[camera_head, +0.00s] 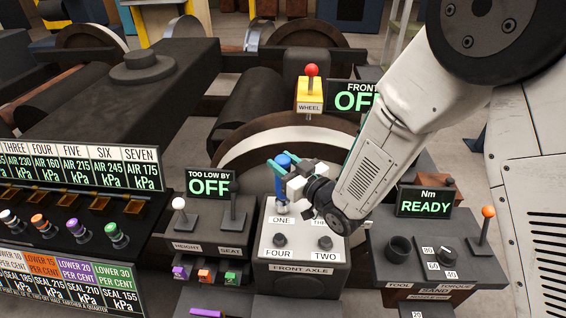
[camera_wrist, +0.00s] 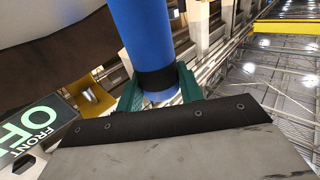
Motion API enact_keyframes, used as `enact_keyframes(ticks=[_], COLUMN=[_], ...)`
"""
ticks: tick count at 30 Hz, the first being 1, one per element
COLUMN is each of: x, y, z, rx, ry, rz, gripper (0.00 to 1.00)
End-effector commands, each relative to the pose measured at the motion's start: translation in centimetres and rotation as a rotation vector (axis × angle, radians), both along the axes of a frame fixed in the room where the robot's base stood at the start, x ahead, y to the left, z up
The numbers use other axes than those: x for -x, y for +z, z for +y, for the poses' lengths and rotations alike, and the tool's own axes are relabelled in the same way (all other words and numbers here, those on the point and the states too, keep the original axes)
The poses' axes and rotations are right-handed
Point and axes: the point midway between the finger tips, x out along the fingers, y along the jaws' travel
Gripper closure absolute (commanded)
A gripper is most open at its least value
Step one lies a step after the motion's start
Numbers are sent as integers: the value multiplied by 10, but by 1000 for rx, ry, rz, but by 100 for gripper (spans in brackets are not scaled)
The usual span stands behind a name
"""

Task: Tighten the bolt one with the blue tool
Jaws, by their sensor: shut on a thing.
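The blue tool (camera_head: 284,160) stands roughly upright over the back left of the front axle box (camera_head: 262,250), behind the label ONE (camera_head: 281,221). My gripper (camera_head: 278,170) is shut on the tool near its top, with teal fingers on either side. The wrist view shows the blue shaft (camera_wrist: 143,35) with a black band between the green fingers (camera_wrist: 158,90). Bolt one is hidden by the tool, and I cannot tell whether the tool is seated on it. Bolts FOUR (camera_head: 280,240) and TWO (camera_head: 325,243) show in front.
The Nm display (camera_head: 425,202) reads READY, above an empty tool holder (camera_head: 399,249), a torque dial (camera_head: 447,257) and an orange-topped lever (camera_head: 486,228). The yellow WHEEL box (camera_head: 310,95) with a red knob stands behind. The TOO LOW BY display (camera_head: 209,186) reads OFF.

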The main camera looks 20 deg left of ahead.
Motion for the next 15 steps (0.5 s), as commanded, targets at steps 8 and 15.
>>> enact_keyframes(ticks=[8,15], x=[0,0], y=[-1,-3], z=[0,0], rx=[-2,-2], ry=[0,0], rz=[-1,-1], gripper=[90,90])
